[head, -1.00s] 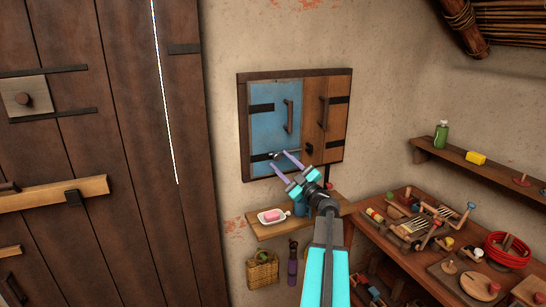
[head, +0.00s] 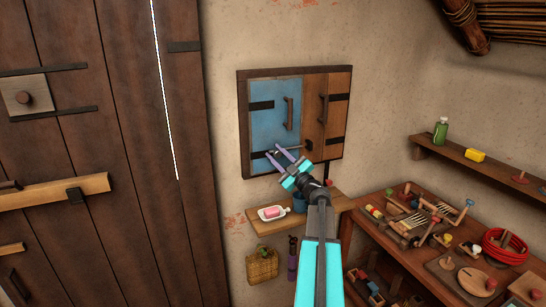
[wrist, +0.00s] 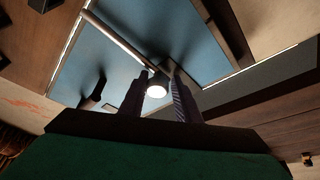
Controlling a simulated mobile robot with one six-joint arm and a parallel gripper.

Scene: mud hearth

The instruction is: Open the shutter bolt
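The shutter has a blue left panel (head: 270,90) and a brown right panel (head: 341,110) in a dark frame on the wall. A thin bolt rod (head: 294,148) runs level low across the blue panel toward a dark fitting (head: 308,145) on the brown panel. My gripper (head: 272,150) is at the bolt's left part. In the wrist view its fingers (wrist: 158,90) stand apart, one on each side of a bright round bolt knob (wrist: 157,90). The gap looks little wider than the knob; I cannot tell whether they touch it.
A small shelf (head: 262,228) with a soap dish (head: 273,213) is below the shutter. A cluttered workbench (head: 370,228) and a wall shelf (head: 470,163) are at the right. A large wooden door (head: 120,130) fills the left. The wall around the shutter is clear.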

